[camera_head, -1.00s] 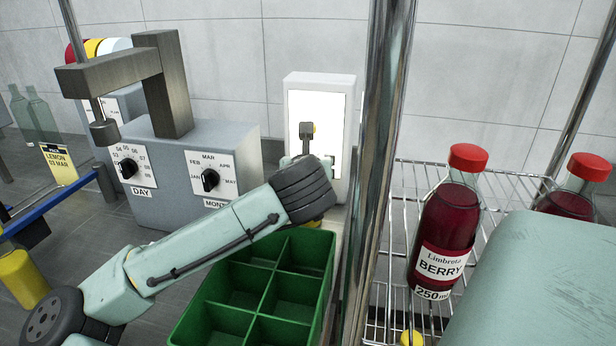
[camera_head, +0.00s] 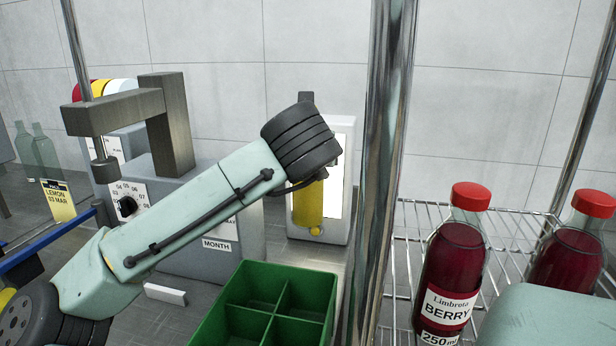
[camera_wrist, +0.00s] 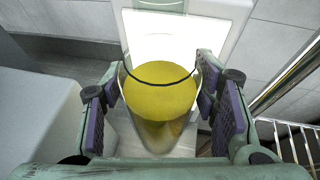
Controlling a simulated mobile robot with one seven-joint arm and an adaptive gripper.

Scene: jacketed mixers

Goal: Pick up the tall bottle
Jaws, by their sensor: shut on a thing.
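My gripper (camera_wrist: 158,112) is shut on a clear bottle (camera_wrist: 150,135) with yellow contents, between its two purple-padded fingers in the wrist view. I see into it from above; its base and full height are not clear. In the head view my dark wrist hides most of the gripper. A yellow cylindrical body (camera_head: 308,203) below the wrist appears to be the same bottle, in front of a white unit with a bright panel (camera_head: 336,190).
A green divided crate (camera_head: 240,325) stands below. A grey dial machine (camera_head: 215,190) is behind my arm. A metal post (camera_head: 378,200) stands right, beside a wire rack (camera_head: 405,235) with berry bottles (camera_head: 452,260).

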